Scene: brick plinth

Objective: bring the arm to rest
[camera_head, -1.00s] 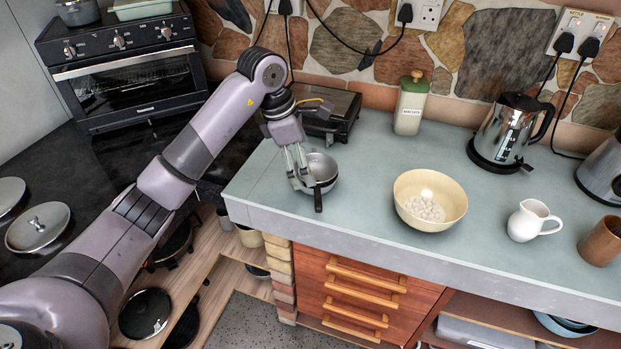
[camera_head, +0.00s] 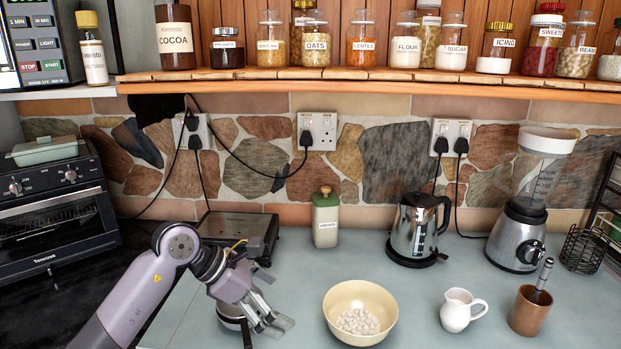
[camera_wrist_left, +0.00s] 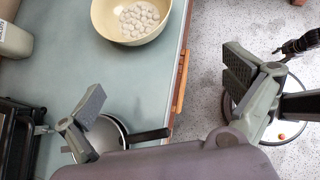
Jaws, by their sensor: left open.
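My left gripper (camera_head: 272,326) is open and empty in the head view, with its fingers pointing down toward the front of the counter. In the left wrist view its two fingers (camera_wrist_left: 165,88) are spread wide apart. A small steel pan (camera_head: 228,312) with a black handle sits on the counter just left of the fingers, partly hidden by them. In the wrist view the pan (camera_wrist_left: 108,128) shows beside one finger, partly covered by it. I cannot tell whether the finger touches it. My right gripper is in neither view.
A cream bowl (camera_head: 334,304) of white pieces stands right of the gripper. Behind are a black appliance (camera_head: 238,232), a canister (camera_head: 325,220) and a kettle (camera_head: 417,232). A white jug (camera_head: 459,311), a brown cup (camera_head: 529,312) and a blender (camera_head: 520,215) stand farther right.

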